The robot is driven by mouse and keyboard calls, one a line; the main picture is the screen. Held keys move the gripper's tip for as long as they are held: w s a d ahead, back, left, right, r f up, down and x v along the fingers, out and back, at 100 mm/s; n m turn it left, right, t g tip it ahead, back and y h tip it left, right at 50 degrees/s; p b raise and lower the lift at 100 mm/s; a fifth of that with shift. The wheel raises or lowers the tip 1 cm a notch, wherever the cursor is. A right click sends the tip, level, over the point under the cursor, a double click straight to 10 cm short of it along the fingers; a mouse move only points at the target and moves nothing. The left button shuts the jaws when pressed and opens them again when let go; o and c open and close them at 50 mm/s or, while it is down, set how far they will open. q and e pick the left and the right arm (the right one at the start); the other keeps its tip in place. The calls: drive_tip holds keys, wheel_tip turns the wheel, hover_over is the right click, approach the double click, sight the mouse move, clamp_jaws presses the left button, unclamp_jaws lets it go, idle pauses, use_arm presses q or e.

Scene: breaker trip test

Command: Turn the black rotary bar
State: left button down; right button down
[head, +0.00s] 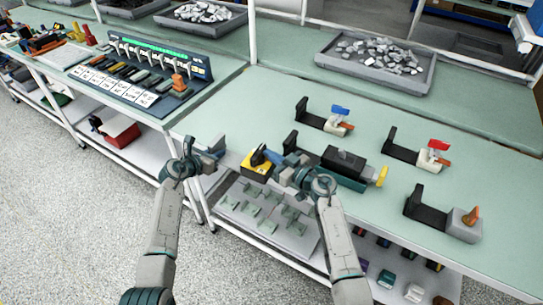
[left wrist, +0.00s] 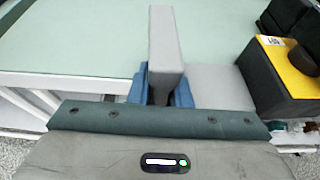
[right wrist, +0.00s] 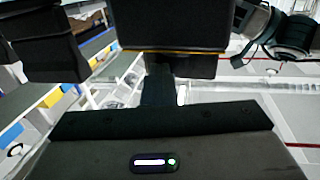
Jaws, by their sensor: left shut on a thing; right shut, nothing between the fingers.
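The black rotary bar (head: 258,156) sits on a yellow-topped black box (head: 256,172) at the table's front edge. In the left wrist view the bar (left wrist: 290,18) and box (left wrist: 275,80) are at the right. My left gripper (head: 213,148) is left of the box, shut on an upright grey bar (left wrist: 166,40), apart from the rotary bar. My right gripper (head: 284,168) is shut and empty, just right of the box. In the right wrist view, a dark block with a thin yellow edge (right wrist: 185,52) lies close ahead of it; contact cannot be told.
A black-and-teal block with a yellow end (head: 345,168) stands right of my right gripper. Several black brackets with red, blue and orange parts (head: 430,155) occupy the right side. A grey tray of metal pieces (head: 375,65) is behind. A switch panel (head: 145,75) stands back left.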

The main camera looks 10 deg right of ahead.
use_arm(q)
drive_tip(key=shift+w+d+f, duration=0.15)
drive_tip(key=shift+w+d, duration=0.05)
drive_tip(key=shift+w, duration=0.05)
use_arm(e)
drive_tip(key=shift+s+d+r, duration=0.2)
drive_tip(key=shift+d, duration=0.3)
use_arm(q)
drive_tip(key=shift+d, duration=0.4)
use_arm(e)
drive_tip(key=v, duration=0.6)
drive_tip(key=shift+d+f, duration=0.15)
drive_tip(key=shift+s+d, duration=0.15)
drive_tip(key=shift+s, duration=0.15)
use_arm(q)
drive_tip(key=shift+a, duration=0.35)
use_arm(e)
drive_tip(key=shift+s, duration=0.2)
use_arm(q)
drive_tip(key=c, duration=1.3)
unclamp_jaws()
drive_tip(key=shift+s, duration=0.1)
